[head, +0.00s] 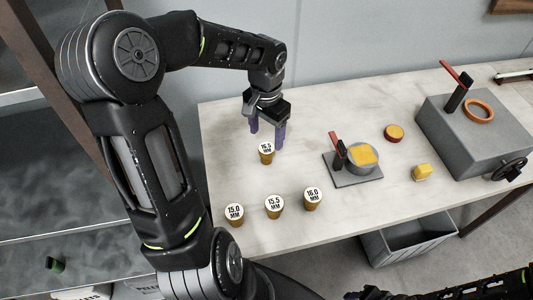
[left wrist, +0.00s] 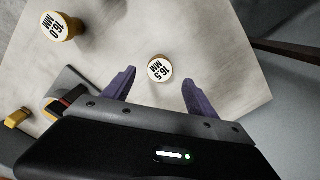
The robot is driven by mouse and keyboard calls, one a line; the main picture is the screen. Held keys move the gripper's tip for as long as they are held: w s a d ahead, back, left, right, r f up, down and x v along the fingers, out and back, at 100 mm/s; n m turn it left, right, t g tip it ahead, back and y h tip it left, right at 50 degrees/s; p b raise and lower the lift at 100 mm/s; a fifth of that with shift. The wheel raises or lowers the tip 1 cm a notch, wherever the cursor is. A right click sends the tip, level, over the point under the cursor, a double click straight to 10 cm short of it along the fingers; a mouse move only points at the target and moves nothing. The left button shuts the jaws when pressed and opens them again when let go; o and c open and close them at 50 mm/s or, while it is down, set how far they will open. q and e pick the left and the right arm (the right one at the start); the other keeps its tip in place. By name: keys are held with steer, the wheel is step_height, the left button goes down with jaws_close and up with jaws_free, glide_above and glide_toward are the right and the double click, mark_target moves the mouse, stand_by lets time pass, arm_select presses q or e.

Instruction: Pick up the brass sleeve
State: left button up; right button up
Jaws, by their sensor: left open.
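Several brass sleeves with white labelled tops stand on the pale worktable. The 16.5 mm sleeve (head: 266,157) stands upright apart from the 15.0 mm sleeve (head: 234,216), the 15.5 mm sleeve (head: 274,207) and the 16.0 mm sleeve (head: 313,199). My left gripper (head: 267,141) is open and empty, its purple fingers just behind and above the 16.5 mm sleeve. In the left wrist view the 16.5 mm sleeve (left wrist: 160,69) shows between the fingertips, with clear room on both sides. Part of my right gripper (head: 376,294) shows at the bottom edge; its jaws cannot be made out.
A grey plate fixture with a red-handled clamp and a round yellow-filled cup (head: 364,157) stands mid-table. A grey machine (head: 470,140) stands at right. A grey bin (head: 410,240) is below the front edge.

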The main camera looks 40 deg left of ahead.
mark_target(266, 148)
arm_select(q)
step_height(266, 148, down, 5)
steer(key=shift+f+p, duration=0.1)
steer(key=shift+p, duration=0.4)
steer(key=shift+c, duration=0.4)
jaws_close()
stand_by(0.7)
